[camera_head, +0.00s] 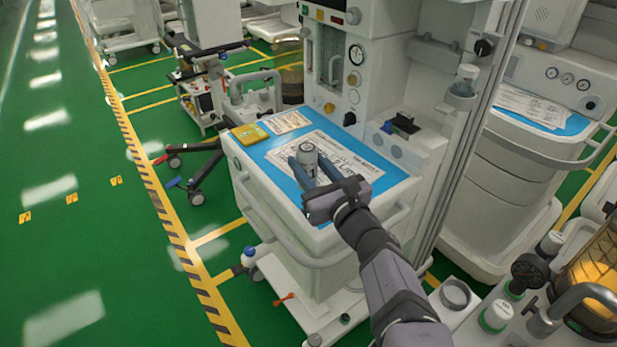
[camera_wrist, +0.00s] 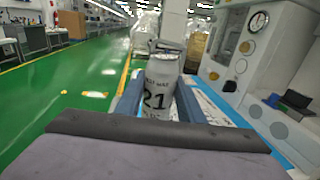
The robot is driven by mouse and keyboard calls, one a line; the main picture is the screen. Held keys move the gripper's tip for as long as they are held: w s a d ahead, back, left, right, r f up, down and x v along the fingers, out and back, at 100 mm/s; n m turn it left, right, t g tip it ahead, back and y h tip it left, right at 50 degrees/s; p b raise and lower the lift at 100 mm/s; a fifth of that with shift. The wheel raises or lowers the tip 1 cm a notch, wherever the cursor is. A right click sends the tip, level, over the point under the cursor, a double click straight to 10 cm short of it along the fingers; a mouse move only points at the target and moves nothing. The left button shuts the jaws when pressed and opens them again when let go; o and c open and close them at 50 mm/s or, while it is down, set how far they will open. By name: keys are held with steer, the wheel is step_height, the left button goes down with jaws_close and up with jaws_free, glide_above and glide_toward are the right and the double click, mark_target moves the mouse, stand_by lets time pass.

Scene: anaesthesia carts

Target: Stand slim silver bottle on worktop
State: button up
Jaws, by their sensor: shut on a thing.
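The slim silver bottle (camera_head: 307,156) is upright between the fingers of my gripper (camera_head: 305,168), over the blue worktop (camera_head: 283,178) of the cart. In the wrist view the bottle (camera_wrist: 160,88) shows a printed label with "21", and the gripper's blue-grey fingers (camera_wrist: 157,98) press on it from both sides. My gripper is shut on it. The bottle's base is hidden in both views, so I cannot tell whether it touches the worktop.
Papers (camera_head: 345,157) and a yellow packet (camera_head: 250,134) lie on the worktop. The cart's gauge panel (camera_head: 340,70) rises behind it, with a small black device (camera_head: 402,125) to the right. A pale rail (camera_head: 330,258) runs along the cart's front. Bare worktop shows at the right front.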

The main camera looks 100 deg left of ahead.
steer(key=shift+f, duration=2.2)
steer(key=shift+f, duration=0.2)
steer(key=o, duration=1.2)
steer(key=shift+r, duration=0.1)
steer(key=shift+r, duration=0.1)
steer(key=shift+w+d, duration=0.1)
steer(key=shift+d, duration=0.05)
steer(key=shift+o, duration=0.4)
steer(key=b+v, duration=0.2)
steer(key=v, duration=0.9)
steer(key=shift+w+d, duration=0.2)
steer(key=shift+d, duration=0.1)
